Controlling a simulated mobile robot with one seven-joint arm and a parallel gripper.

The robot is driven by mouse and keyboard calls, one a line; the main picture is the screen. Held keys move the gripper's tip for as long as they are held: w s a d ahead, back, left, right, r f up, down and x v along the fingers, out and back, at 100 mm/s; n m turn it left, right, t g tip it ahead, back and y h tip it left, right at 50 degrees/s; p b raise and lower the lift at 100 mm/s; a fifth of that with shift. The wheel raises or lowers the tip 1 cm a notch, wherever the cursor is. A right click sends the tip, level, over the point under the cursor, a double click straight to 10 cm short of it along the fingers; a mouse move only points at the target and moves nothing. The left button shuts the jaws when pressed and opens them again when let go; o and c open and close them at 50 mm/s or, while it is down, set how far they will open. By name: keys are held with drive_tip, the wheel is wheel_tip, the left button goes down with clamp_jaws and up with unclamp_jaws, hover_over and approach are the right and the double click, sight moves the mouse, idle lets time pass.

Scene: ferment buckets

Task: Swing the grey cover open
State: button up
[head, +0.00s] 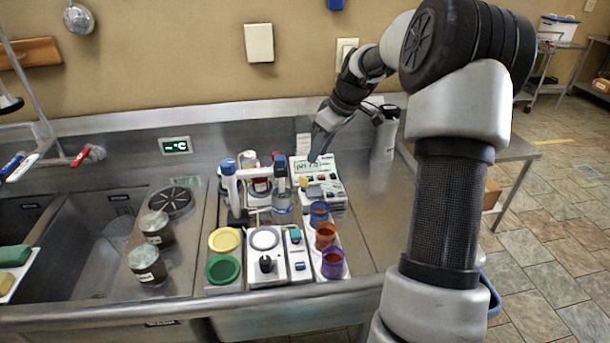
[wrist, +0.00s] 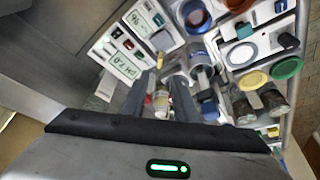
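I cannot tell for certain which part is the grey cover. A pale grey round disc (head: 265,239) sits on a white device with a black knob; it also shows in the wrist view (wrist: 242,53). My gripper (head: 322,150) is above the back of the counter, over a white meter (head: 316,167) with a green display. In the wrist view its two dark fingers (wrist: 162,95) are apart. A small pale vial shows between and below them, and nothing is clearly held. The fingers hide part of the bench below.
A blue-capped stand (head: 231,180) and a bottle (head: 282,203) stand left of the meter. Blue, orange and purple cups (head: 333,262) line the right. Yellow (head: 224,240) and green (head: 222,269) lids lie at front left. Jars (head: 147,265) stand beside the sink.

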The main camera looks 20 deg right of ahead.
sight(306, 178)
drive_tip(key=x, duration=1.1)
drive_tip(key=shift+w+a+f, duration=0.1)
drive_tip(key=shift+w+f, duration=0.05)
drive_tip(key=shift+f, duration=0.05)
clamp_jaws()
idle(0.9)
